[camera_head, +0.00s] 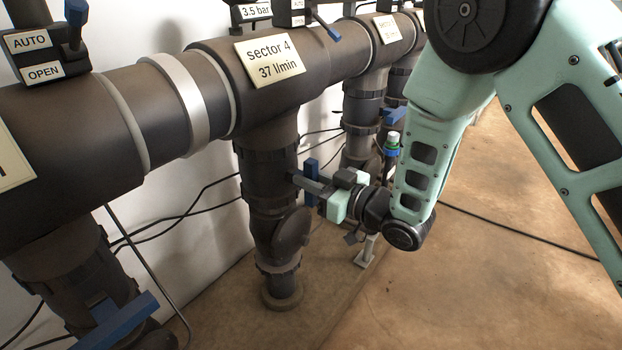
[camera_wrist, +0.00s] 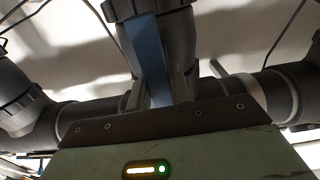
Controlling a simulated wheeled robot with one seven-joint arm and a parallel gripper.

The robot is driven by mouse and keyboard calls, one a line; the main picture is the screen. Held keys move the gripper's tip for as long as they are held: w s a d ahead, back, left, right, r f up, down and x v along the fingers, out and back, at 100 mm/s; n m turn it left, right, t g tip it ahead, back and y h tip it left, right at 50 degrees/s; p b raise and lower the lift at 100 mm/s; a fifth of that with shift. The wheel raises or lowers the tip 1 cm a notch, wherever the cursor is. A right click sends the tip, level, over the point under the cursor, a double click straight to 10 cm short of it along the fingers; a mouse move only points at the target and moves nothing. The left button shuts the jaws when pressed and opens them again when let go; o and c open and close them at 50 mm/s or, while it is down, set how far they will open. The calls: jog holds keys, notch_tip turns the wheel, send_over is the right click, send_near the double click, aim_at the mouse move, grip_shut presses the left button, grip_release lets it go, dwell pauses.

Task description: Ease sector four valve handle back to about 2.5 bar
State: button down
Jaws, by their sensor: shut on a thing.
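The sector four valve handle (camera_head: 312,168) is a blue bar on the dark vertical pipe (camera_head: 268,165) below the "sector 4, 37 l/min" plate (camera_head: 269,57). My gripper (camera_head: 307,184) reaches it from the right and is shut on it, and the handle shows above and below the fingers. In the wrist view the blue handle (camera_wrist: 149,55) runs up between the two fingers of my gripper (camera_wrist: 158,85). A readout (camera_head: 256,11) behind the sector 4 pipe says 3.5 bar. The valve stem is hidden.
A box with AUTO and OPEN labels (camera_head: 38,57) sits on the main pipe at left. Another blue handle (camera_head: 120,322) is at the lower left. A neighbouring vertical pipe (camera_head: 361,100) stands behind my gripper. Black cables run along the wall. The floor at right is mostly clear.

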jog(key=shift+f+n, duration=0.15)
jog(key=shift+n, duration=0.15)
jog(key=n+b, duration=0.1)
jog(key=n, duration=0.1)
jog(key=n+b, duration=0.1)
jog(key=n, duration=0.2)
jog(key=shift+s+a+f+b, duration=0.1)
jog(key=shift+s+f+b, duration=0.1)
jog(key=shift+b, duration=0.2)
jog(key=shift+s+f+n+b, duration=0.1)
jog(key=shift+n+b, duration=0.75)
jog(key=shift+n, duration=0.95)
jog(key=c, duration=1.3)
grip_release()
jog(key=shift+c, duration=0.2)
jog(key=shift+o, duration=0.3)
